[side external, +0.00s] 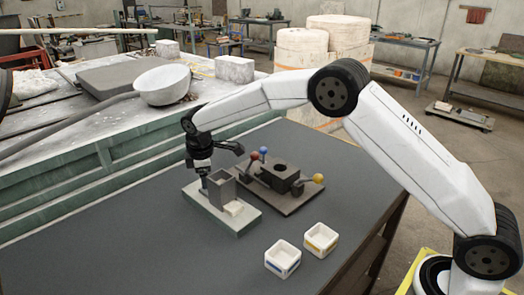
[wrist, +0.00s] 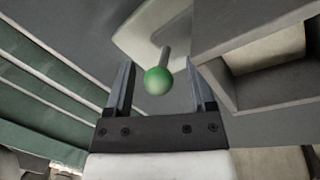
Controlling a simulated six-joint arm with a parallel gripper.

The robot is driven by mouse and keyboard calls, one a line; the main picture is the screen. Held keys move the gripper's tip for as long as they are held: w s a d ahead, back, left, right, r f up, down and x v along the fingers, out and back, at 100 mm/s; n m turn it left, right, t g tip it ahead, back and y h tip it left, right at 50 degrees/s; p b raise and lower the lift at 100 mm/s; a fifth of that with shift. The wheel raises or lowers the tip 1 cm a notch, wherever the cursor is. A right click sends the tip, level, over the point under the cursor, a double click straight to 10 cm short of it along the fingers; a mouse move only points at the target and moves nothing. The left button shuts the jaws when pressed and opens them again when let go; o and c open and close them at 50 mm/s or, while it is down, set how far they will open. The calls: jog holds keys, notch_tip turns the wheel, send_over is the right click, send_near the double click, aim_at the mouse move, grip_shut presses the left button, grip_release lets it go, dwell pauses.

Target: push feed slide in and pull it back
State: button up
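The feeder stands on the table in the side view, with a grey upright hopper (side external: 222,190) on a pale base plate (side external: 236,225). In the wrist view the hopper's open box (wrist: 268,95) fills the upper right. The feed slide's green ball knob (wrist: 158,81) on a short grey rod (wrist: 165,56) shows at the middle; it is hidden in the side view. My gripper (wrist: 160,88) is open, with one finger on each side of the knob and gaps between. In the side view my gripper (side external: 203,186) points down at the hopper's left side.
A dark fixture (side external: 283,181) with red, blue and yellow ball knobs stands just behind the feeder. Two small white square cups, one with a blue stripe (side external: 282,259) and one with a yellow stripe (side external: 320,239), stand in front. The table's left front is clear.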

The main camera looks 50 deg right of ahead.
notch_tip(320, 180, up, 8)
jog(key=s, duration=0.1)
jog(key=shift+s+a+f, duration=0.15)
jog(key=shift+a, duration=0.25)
dwell(0.4)
jog(key=s+d+f+m, duration=0.1)
jog(key=s+d+m, duration=0.4)
jog(key=s, duration=0.5)
jog(key=shift+s+d+f+y, duration=0.3)
jog(key=shift+d+f+y, duration=0.1)
jog(key=s+d+f+m, duration=0.1)
jog(key=s+m, duration=0.1)
jog(key=s, duration=0.4)
jog(key=s+d+f+m, duration=0.2)
jog(key=s, duration=0.5)
jog(key=s+d+f+m, duration=0.1)
jog(key=s+f+m, duration=0.1)
jog(key=s, duration=0.4)
jog(key=shift+s+d+f+m+t, duration=0.15)
jog(key=shift+s+f+m+t, duration=0.15)
jog(key=shift+s+t, duration=0.1)
jog(key=shift+w+a+r+m+g+y, duration=0.2)
jog(key=shift+w+a+r+m, duration=1.4)
jog(key=shift+w, duration=3.5)
jog(key=shift+w+a+r+m+g+y, duration=0.1)
jog(key=shift+w+a+r+m+y, duration=0.25)
jog(key=shift+w+a+r+m, duration=3)
jog(key=shift+w+d+f+m+g+y, duration=0.2)
jog(key=shift+w+d+f+m, duration=0.75)
jog(key=shift+w, duration=5.9)
